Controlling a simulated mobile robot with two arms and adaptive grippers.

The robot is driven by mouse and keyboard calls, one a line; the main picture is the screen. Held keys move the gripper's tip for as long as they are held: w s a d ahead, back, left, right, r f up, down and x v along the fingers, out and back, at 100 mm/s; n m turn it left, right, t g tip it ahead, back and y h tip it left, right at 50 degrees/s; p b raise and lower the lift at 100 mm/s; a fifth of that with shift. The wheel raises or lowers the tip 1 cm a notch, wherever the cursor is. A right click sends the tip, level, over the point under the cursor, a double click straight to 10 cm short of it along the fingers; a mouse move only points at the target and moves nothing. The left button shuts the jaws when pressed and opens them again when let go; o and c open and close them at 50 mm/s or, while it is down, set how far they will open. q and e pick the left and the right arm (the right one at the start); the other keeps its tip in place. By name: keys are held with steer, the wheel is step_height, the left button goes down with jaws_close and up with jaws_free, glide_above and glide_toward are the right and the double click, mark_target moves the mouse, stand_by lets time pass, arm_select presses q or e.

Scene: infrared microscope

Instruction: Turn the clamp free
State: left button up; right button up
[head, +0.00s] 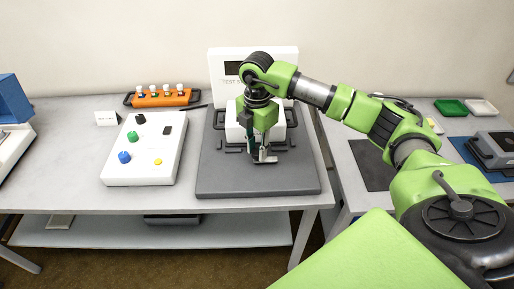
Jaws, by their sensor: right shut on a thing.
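My right gripper (261,148) points down over the dark grey base plate (215,182), just in front of the white block (235,130) that stands on it. It is shut on the clamp at the front of the block. Small metal and dark parts show at the fingertips, but they are too small to tell clamp from finger clearly. The gripper and wrist cover most of the clamp, so its angle cannot be read. My left gripper is not in view.
A white control box (150,165) with coloured knobs lies left of the plate. An orange rack (160,98) with several vials stands behind it. A white panel (225,60) stands behind the block. The right table holds a dark mat (370,165) and trays (451,107).

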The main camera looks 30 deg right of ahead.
mark_target(257, 152)
steer(key=o, duration=1.1)
steer(key=shift+o, duration=0.2)
step_height(257, 152, up, 12)
